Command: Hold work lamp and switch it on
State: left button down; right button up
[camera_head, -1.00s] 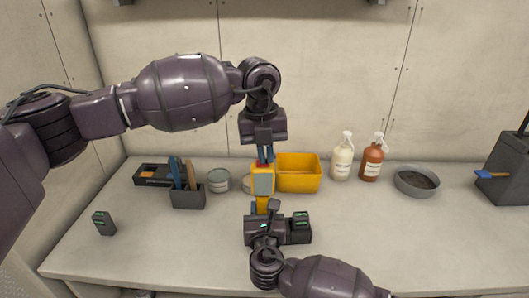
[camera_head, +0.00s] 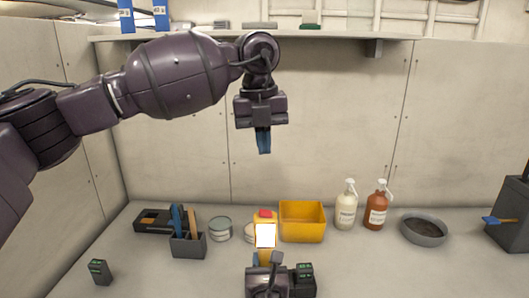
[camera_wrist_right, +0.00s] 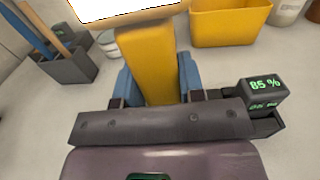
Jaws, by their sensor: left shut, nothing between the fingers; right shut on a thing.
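The yellow work lamp (camera_head: 265,236) stands upright above the workbench, with a red button on top. Its front panel glows bright white. My right gripper (camera_head: 264,258) is shut on the lamp's yellow handle. In the right wrist view, the blue fingers of that gripper (camera_wrist_right: 157,80) sit on both sides of the handle (camera_wrist_right: 147,62), and the bright panel is cut by the top edge. My left gripper (camera_head: 264,141) points down with its blue fingers shut and empty, well above the lamp and apart from it.
A yellow bin (camera_head: 302,222) stands right behind the lamp. Two bottles (camera_head: 346,207) and a grey bowl (camera_head: 424,229) are further right. A tool holder (camera_head: 188,246) and a grey tin (camera_head: 220,229) are left. A shelf (camera_head: 320,34) runs above. A battery showing 85 % (camera_wrist_right: 263,90) is beside my right gripper.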

jog(key=o, duration=1.2)
jog(key=shift+s, duration=0.1)
